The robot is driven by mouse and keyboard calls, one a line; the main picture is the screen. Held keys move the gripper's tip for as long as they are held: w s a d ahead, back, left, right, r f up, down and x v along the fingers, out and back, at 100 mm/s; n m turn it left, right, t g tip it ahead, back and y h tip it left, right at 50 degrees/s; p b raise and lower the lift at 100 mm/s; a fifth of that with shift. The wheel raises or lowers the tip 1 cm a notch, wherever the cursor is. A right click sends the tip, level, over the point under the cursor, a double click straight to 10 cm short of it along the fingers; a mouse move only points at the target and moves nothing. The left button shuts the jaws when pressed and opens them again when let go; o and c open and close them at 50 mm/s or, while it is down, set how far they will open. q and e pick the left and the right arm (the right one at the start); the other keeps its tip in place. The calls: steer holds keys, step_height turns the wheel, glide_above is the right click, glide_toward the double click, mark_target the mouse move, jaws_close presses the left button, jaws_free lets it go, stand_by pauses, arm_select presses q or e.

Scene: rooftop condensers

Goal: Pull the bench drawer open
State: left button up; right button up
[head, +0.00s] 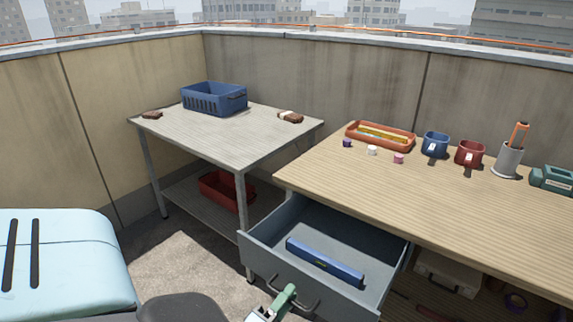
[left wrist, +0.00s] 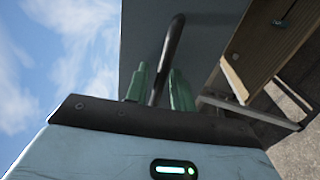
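The bench drawer (head: 268,254) is grey and stands well out from under the wooden bench top (head: 450,195), its inside showing. Its dark bar handle (head: 312,307) is on the front panel; it also shows in the left wrist view (left wrist: 175,38). My left gripper (head: 285,298) is at this handle. My right gripper is not in view.
A blue level (head: 325,262) lies in the drawer. A metal table (head: 215,135) at left holds a blue basket (head: 213,98), with a red bin (head: 225,190) below. The bench top carries an orange tray (head: 380,138), mugs (head: 435,145) and a pen cup (head: 507,160).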

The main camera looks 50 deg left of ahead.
arm_select(q)
steer(key=shift+s, duration=0.15)
steer(key=v, duration=0.7)
steer(key=shift+s, duration=0.2)
steer(key=shift+d+f, duration=0.1)
steer(key=shift+d, duration=0.05)
stand_by(0.4)
